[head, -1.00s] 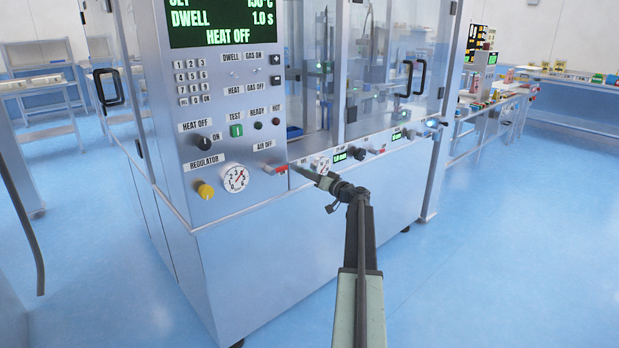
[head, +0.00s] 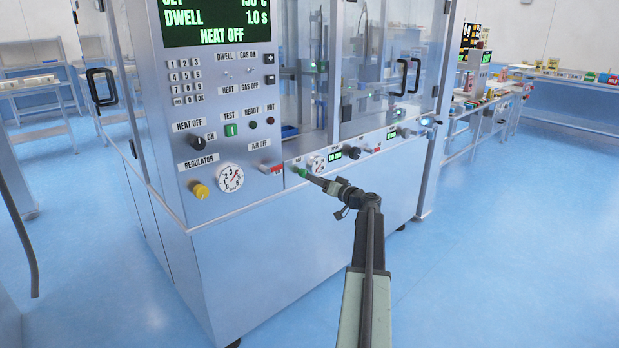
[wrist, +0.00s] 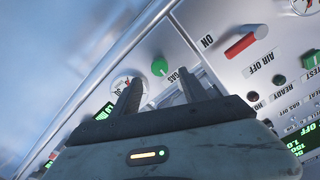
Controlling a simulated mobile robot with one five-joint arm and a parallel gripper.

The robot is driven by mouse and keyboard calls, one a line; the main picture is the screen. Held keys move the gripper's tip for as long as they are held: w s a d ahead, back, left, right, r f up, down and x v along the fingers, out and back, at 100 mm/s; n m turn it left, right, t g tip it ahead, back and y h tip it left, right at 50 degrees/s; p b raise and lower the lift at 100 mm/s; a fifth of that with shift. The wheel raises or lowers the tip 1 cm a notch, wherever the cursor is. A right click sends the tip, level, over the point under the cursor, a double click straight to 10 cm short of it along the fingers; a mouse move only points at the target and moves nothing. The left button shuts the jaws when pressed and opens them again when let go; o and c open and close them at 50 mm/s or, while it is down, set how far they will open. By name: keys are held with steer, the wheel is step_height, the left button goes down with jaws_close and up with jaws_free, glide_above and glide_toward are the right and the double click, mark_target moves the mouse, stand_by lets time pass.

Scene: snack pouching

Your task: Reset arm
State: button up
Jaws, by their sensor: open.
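My gripper (head: 314,180) points at the front panel of the steel machine (head: 290,255) in the head view. In the wrist view my gripper (wrist: 158,77) has its two dark fingers apart with nothing between them. A green knob (wrist: 159,66) labelled GAS shows just beyond the fingertips, between them in the picture. The same green knob (head: 301,172) shows at the gripper's tip in the head view. I cannot tell whether the fingers touch the panel or the knob.
A red lever (head: 272,169) by the AIR OFF label, a yellow regulator knob (head: 200,191) and a gauge (head: 230,177) are close left. The display (head: 218,22) reads HEAT OFF. Blue floor (head: 480,260) is clear on the right.

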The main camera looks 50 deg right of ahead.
steer(key=shift+s, duration=0.65)
steer(key=w+a+f+n+g+y, duration=0.25)
steer(key=a+f, duration=0.25)
steer(key=a, duration=0.9)
steer(key=w+a+f+n+g+y, duration=0.1)
steer(key=w+a+f+g+y, duration=0.25)
steer(key=a, duration=1.05)
steer(key=w+a+f+n+g+y, duration=0.1)
steer(key=w+a+f+n+g, duration=0.15)
steer(key=a+f, duration=0.7)
steer(key=s+a+f+g+h, duration=0.25)
steer(key=s+a, duration=0.35)
steer(key=a, duration=0.3)
steer(key=s+a+f+g+h, duration=0.1)
steer(key=s+a+g, duration=0.35)
steer(key=a, duration=0.45)
steer(key=s+a+f+g+h, duration=0.1)
steer(key=s+a+f+g, duration=0.1)
steer(key=s+a, duration=0.55)
step_height(320, 180, up, 28)
steer(key=a+h+p, duration=0.1)
steer(key=p, duration=2.7)
steer(key=shift+f+n, duration=0.25)
steer(key=shift+n, duration=0.05)
